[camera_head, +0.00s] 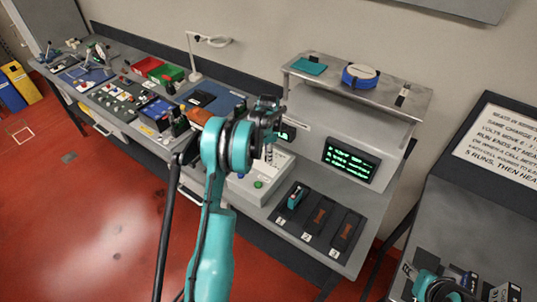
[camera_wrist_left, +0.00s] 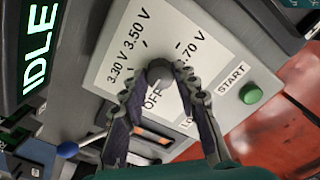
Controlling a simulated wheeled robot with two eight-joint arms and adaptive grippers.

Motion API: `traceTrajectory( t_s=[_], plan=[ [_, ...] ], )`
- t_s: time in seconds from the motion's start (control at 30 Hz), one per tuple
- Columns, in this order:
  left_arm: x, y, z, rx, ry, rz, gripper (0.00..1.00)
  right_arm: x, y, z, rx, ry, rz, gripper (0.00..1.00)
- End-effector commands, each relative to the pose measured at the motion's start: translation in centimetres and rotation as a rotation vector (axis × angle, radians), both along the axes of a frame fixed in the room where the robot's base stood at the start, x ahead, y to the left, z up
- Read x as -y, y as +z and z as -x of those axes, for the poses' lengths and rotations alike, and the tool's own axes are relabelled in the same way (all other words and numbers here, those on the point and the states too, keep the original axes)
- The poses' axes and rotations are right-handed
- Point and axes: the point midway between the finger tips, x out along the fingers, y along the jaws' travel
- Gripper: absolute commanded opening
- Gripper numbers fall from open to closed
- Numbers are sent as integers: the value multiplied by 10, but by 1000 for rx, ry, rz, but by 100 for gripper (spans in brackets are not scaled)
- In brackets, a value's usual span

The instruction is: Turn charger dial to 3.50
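The charger dial (camera_wrist_left: 161,73) is a dark round knob on a pale panel in the left wrist view. Marks 3.30 V, 3.50 V and 3.70 V lie around its far side, and OFF lies below it. My left gripper (camera_wrist_left: 162,80) has a fingertip on each side of the dial, closed in against it. Which mark the dial points at is unclear. In the head view my left gripper (camera_head: 268,150) reaches down over the charger (camera_head: 245,190) and hides the dial. Part of my right gripper (camera_head: 440,289) shows at the bottom right; its fingers are unclear.
A green START button (camera_wrist_left: 250,93) sits right of the dial. A screen reading IDLE (camera_wrist_left: 38,50) is at the left. In the head view, a black tray (camera_head: 318,222) with several slots lies right of the charger, below a green-text display (camera_head: 351,160). A cluttered bench extends left.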

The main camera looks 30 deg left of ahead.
Motion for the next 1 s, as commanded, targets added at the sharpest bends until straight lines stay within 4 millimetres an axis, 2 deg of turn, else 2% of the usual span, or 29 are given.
traceTrajectory(
  t_s=[0.03,0.07,0.1,0.37,0.57,1.0],
  plan=[
    [0,0,0,0,0,0,9,0,0,0,0,0,0,40],
    [0,0,0,0,0,0,1,0,0,0,0,0,0,40],
    [0,0,0,0,0,0,0,0,0,0,0,0,0,40],
    [0,0,0,0,-14,0,0,0,-1,0,0,0,0,40],
    [0,-1,0,0,-87,0,0,0,-6,0,0,0,0,40],
    [0,-1,0,1,-460,0,0,0,-22,0,0,0,0,40]
  ],
)
